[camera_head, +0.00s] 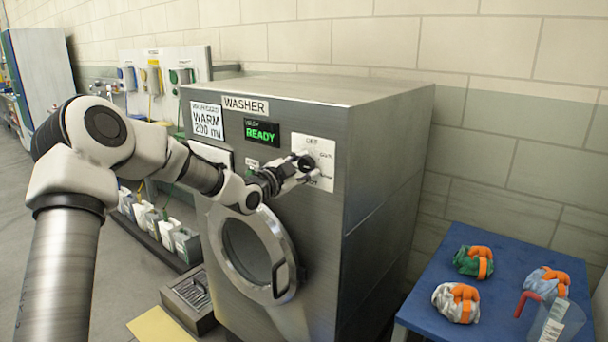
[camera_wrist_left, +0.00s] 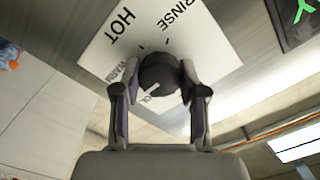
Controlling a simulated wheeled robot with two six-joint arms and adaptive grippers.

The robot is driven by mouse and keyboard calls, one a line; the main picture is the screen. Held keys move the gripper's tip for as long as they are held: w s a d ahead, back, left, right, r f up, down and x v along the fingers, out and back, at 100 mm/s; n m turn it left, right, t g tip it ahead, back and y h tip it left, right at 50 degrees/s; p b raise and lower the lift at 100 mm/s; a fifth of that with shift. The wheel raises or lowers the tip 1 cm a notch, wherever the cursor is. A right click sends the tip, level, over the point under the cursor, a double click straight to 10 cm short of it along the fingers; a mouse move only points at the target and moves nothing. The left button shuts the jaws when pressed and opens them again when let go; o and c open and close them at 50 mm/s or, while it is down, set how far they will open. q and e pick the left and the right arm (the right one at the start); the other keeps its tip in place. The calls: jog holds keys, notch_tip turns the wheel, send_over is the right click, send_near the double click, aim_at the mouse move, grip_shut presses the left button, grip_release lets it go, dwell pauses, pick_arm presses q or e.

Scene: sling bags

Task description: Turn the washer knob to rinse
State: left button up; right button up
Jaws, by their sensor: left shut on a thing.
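The washer (camera_head: 390,190) is a grey metal box with a round door and a green READY display (camera_head: 262,134). A white dial plate (camera_head: 324,150) sits on its front. The dark round knob (camera_wrist_left: 160,72) sits on this plate, and RINSE and HOT are printed near it in the left wrist view. The knob's white mark points to the lower left of that view, towards a partly covered label ending in OL and away from RINSE. My left gripper (camera_head: 303,168) is shut on the knob, one finger on each side; it also shows in the left wrist view (camera_wrist_left: 161,80).
A blue table (camera_head: 425,312) at the right holds several rolled cloths with orange bands (camera_head: 457,303) and a clear measuring cup (camera_head: 556,322). Bottles (camera_head: 187,246) stand on a low shelf at the left. A metal drain box (camera_head: 190,293) lies on the floor beside the washer.

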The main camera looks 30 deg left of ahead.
pick_arm(q)
jog(key=shift+f+m+b, duration=0.2)
jog(key=shift+m+b, duration=0.15)
jog(key=shift+m, duration=0.15)
jog(key=m+b, duration=1.5)
jog(key=b, duration=0.3)
jog(key=shift+b, duration=0.3)
jog(key=m+b, duration=0.2)
jog(key=m, duration=0.1)
jog(key=m+b, duration=0.1)
jog(key=m, duration=0.2)
jog(key=shift+r+m+b, duration=0.1)
jog(key=shift+m+b, duration=0.3)
jog(key=m+b, duration=0.1)
jog(key=m, duration=0.2)
jog(key=shift+a+m+b, duration=0.1)
jog(key=shift+m+b, duration=0.2)
jog(key=shift+r+m+b, duration=0.1)
jog(key=shift+m+b, duration=0.5)
jog(key=shift+m, duration=1)
pick_arm(e)
notch_tip(320, 180, down, 27)
jog(key=shift+r, duration=0.15)
pick_arm(q)
jog(key=o, duration=1.1)
jog(key=shift+w, duration=0.1)
